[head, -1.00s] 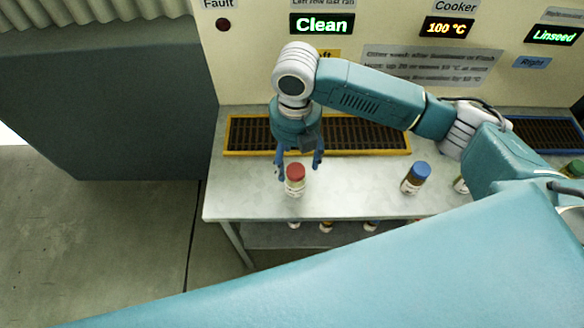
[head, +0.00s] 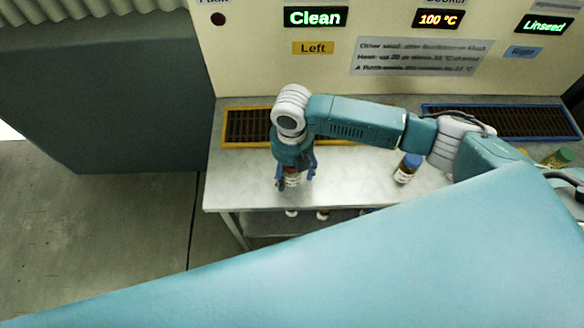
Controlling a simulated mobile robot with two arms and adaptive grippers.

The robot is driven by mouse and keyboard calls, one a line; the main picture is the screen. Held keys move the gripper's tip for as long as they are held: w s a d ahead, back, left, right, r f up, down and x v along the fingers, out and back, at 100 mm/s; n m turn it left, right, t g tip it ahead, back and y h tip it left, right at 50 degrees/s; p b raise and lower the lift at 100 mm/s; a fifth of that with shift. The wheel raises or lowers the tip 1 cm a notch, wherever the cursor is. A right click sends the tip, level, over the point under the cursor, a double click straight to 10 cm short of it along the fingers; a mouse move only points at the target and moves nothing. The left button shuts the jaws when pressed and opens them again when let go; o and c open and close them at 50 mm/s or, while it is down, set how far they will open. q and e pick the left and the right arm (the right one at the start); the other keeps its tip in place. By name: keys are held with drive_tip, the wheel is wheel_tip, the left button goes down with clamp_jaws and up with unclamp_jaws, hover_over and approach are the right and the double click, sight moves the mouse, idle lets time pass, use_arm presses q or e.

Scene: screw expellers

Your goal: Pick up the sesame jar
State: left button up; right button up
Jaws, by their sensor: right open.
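A small jar with a red lid and a pale label (head: 292,181) stands upright near the front left of the metal table. Its label is too small to read, so I cannot tell whether it is the sesame jar. My right gripper (head: 296,182) points down over it, open, with one blue finger on each side of it. The gripper body hides most of the lid. I cannot tell whether the fingers touch the jar. My left gripper is not in view.
A jar with a green lid (head: 558,158) is at the far right. Behind are a yellow-framed grate (head: 247,126) and a blue-framed grate (head: 505,122), below a cream panel with displays. Several small jars are on a shelf under the table (head: 240,199).

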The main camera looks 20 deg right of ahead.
drive_tip(key=c, duration=1.5)
drive_tip(key=shift+o, duration=0.2)
drive_tip(key=shift+r, duration=0.15)
